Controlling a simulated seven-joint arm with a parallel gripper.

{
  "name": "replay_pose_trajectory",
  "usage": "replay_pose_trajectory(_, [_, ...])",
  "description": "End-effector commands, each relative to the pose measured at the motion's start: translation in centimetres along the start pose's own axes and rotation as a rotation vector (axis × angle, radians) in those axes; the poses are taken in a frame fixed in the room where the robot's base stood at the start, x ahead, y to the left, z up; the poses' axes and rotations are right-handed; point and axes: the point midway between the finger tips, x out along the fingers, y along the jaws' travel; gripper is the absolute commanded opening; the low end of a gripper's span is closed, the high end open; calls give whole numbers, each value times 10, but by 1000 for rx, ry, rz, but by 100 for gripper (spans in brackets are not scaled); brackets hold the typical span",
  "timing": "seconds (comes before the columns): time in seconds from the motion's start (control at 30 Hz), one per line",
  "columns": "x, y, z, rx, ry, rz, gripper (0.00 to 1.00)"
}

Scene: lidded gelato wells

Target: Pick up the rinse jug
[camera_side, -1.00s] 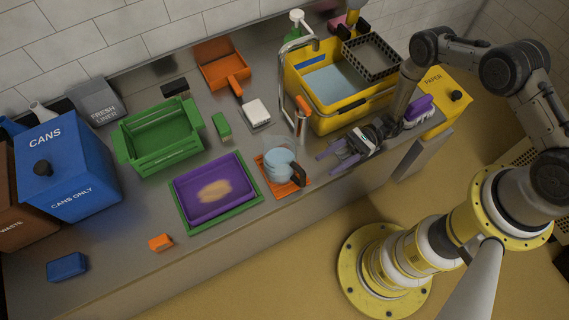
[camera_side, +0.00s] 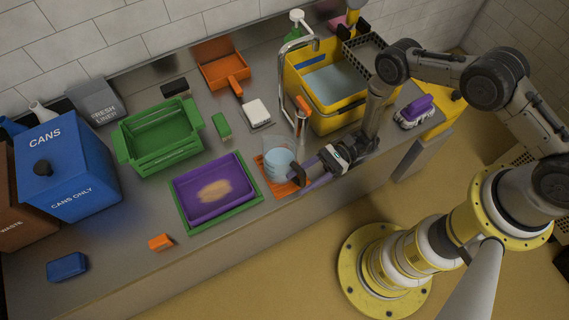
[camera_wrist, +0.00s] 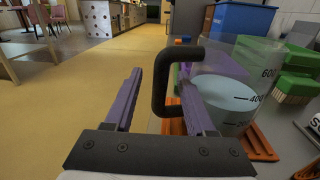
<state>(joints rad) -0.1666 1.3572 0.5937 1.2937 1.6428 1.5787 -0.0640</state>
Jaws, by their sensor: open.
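The rinse jug (camera_side: 279,158) is a clear jug with pale blue liquid and a dark handle. It stands on an orange ribbed mat (camera_side: 272,183) near the counter's front edge. In the wrist view the jug (camera_wrist: 236,95) shows volume marks, and its black handle (camera_wrist: 158,82) lies between my purple fingers. My gripper (camera_side: 303,172) is open, with one finger on each side of the handle. In the wrist view my gripper (camera_wrist: 160,105) shows a gap left of the handle; contact on the right side cannot be told. In the side view my gripper partly hides the handle.
A purple tray (camera_side: 240,172) in a green frame sits left of the jug. A faucet (camera_side: 283,70) and an orange-handled tool (camera_side: 302,110) stand behind it. A yellow basin (camera_side: 375,112) is at the right. The counter's front edge is close.

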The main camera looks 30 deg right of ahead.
Motion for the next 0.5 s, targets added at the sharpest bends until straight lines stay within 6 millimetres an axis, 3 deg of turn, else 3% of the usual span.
replay_pose_trajectory(0.07, [0,0,0,0,0,0,54])
replay_pose_trajectory(0.37, [0,0,0,0,0,0,0])
replay_pose_trajectory(0.5, [-1,0,0,0,0,0,0])
